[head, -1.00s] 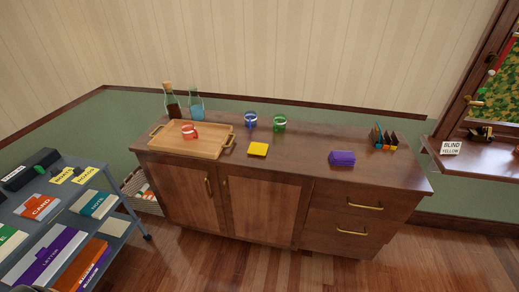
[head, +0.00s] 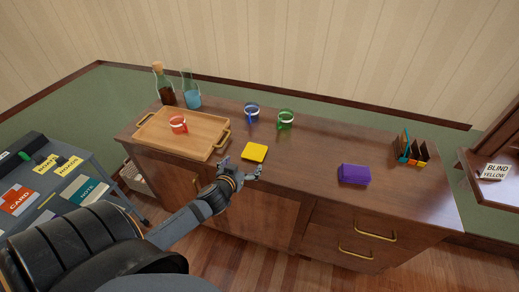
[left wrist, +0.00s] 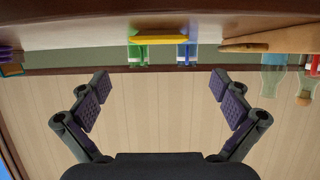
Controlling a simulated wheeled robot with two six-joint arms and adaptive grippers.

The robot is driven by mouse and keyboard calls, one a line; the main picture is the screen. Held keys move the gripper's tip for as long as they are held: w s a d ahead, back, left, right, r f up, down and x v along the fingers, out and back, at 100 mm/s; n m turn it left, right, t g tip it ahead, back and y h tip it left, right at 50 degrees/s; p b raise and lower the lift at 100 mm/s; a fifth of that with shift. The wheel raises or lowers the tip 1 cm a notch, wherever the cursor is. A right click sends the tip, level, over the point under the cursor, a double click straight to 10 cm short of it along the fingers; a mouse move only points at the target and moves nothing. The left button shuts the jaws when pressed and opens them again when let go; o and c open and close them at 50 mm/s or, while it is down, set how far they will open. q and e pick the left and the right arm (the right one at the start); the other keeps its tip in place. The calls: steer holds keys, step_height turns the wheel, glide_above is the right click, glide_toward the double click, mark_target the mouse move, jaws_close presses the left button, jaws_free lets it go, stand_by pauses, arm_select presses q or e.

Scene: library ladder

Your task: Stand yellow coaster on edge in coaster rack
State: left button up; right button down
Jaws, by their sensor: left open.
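The yellow coaster (head: 254,151) lies flat near the front edge of the cabinet top. In the left wrist view, which is upside down, the yellow coaster (left wrist: 160,39) shows edge-on between and beyond my fingers. My left gripper (head: 240,169) is open and empty just in front of the coaster, apart from it. Its spread fingers also show in the wrist view (left wrist: 160,86). The coaster rack (head: 412,151) stands at the right end of the top, with teal and orange coasters on edge in it. My right gripper is not in view.
A purple box (head: 354,174) sits between coaster and rack. The top between them is mostly clear.

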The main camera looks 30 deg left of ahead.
arm_select(q)
glide_toward(255, 151)
steer(key=shift+x, duration=1.15)
steer(key=shift+w+a+f, duration=0.1)
steer(key=shift+w, duration=0.1)
steer(key=shift+w+a, duration=0.1)
steer(key=shift+w, duration=0.2)
steer(key=x, duration=0.4)
steer(key=shift+w+f, duration=0.15)
steer(key=shift+f, duration=0.2)
steer(key=shift+r, duration=0.1)
steer(key=shift+c, duration=0.8)
steer(key=c, duration=0.9)
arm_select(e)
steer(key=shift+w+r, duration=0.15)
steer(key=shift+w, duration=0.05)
arm_select(q)
steer(key=shift+r, duration=0.1)
